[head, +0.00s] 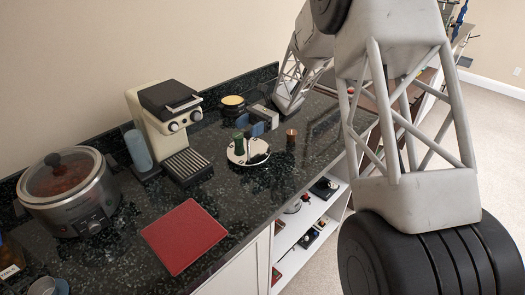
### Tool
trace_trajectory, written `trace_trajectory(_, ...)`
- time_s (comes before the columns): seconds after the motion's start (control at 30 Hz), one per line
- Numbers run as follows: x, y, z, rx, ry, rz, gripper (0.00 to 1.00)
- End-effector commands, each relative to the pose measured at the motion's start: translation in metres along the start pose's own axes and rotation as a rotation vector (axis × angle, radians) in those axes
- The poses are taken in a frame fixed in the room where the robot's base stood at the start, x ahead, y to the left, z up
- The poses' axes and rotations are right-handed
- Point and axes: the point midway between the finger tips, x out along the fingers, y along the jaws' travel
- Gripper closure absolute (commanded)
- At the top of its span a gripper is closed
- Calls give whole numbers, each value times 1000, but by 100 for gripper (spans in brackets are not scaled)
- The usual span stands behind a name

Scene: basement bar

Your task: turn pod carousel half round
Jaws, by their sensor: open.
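The pod carousel appears to be the low white round disc (236,157) on the dark speckled counter, in the middle of the head view. A green upright piece (240,143) and a dark piece stand on it. A cream coffee machine (150,118) with a black top and a ribbed drip tray stands to its left. My arm's pale truss links fill the right side and reach over the counter's back right. I cannot make out my gripper or its fingers in this view.
A slow cooker (75,205) stands at the left and a red square mat (184,236) lies at the front. Blue boxes (266,116) and a yellow-rimmed round tin (232,104) stand behind the disc. A small brown-topped cylinder (291,140) stands to its right. Shelves open below the counter.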

Motion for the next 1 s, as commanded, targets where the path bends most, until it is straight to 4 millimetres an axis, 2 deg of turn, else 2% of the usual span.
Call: trace_trajectory(1.0, 51, 90, 10, 1, -1, 0, 43)
